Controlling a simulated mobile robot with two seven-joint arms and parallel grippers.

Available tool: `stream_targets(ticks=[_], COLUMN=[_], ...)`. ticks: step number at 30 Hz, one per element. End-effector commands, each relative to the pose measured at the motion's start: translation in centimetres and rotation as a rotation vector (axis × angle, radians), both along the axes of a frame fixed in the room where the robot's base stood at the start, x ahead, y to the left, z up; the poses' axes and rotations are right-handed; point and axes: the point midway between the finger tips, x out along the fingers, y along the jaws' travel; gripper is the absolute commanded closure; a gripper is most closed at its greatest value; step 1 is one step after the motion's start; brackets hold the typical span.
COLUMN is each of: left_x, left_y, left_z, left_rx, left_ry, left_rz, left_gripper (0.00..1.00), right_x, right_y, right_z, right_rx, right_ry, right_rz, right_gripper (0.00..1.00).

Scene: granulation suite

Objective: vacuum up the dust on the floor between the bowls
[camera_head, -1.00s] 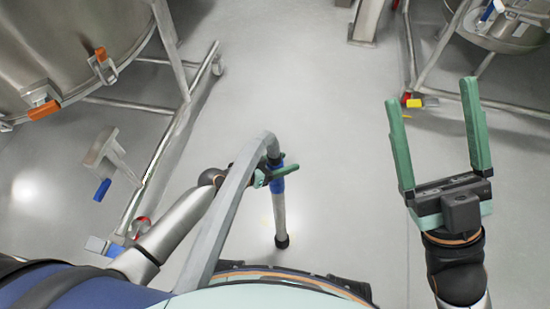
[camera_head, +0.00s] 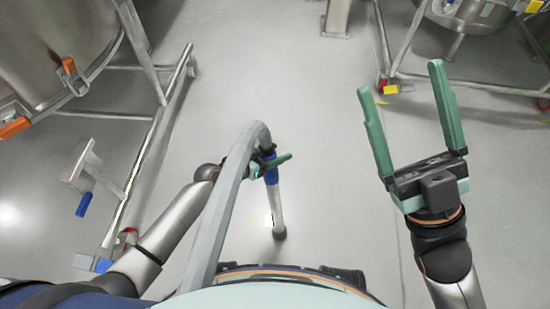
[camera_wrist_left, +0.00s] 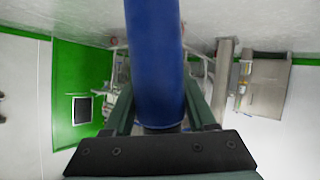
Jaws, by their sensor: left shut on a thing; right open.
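My left gripper (camera_head: 268,166) is shut on the blue grip of a vacuum wand (camera_head: 276,205). The wand stands nearly upright, its dark nozzle (camera_head: 279,233) at or close to the floor. A grey hose (camera_head: 226,190) arches from its top toward my body. In the left wrist view the blue grip (camera_wrist_left: 155,60) runs between the fingers. A faint yellowish patch (camera_head: 254,219), perhaps dust, shows left of the nozzle. One steel bowl (camera_head: 50,45) is at upper left, another (camera_head: 470,14) at upper right. My right gripper (camera_head: 408,118) is open and empty over the floor at right.
The left bowl's tubular frame (camera_head: 150,150) runs along the left, with a blue-tipped pedal (camera_head: 82,203). The right bowl's frame (camera_head: 470,86) has a yellow tag and red caster. A steel post (camera_head: 336,18) stands at the top. The floor between (camera_head: 290,90) is clear.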

Motion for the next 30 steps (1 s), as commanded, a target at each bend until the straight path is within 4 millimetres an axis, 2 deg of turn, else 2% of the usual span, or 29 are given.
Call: stream_targets(ticks=[6, 17, 30], left_x=[1.4, 1.5, 1.6], left_y=[-0.2, 0.0, 3.3], left_z=[0.1, 0.1, 0.0], left_rx=[-0.003, -0.002, -0.001], left_ry=[-0.003, -0.002, -0.003], left_rz=[0.0, 0.0, 0.001], left_gripper=[0.99, 0.99, 0.99], right_x=[0.0, 0.0, 0.0], right_y=[0.0, 0.0, 0.0], right_z=[-0.8, -0.8, -2.3], right_rx=[0.0, 0.001, 0.001], right_ry=[0.0, 0.0, 0.0], right_rz=[0.0, -0.001, -0.001], right_gripper=[0.16, 0.16, 0.16])
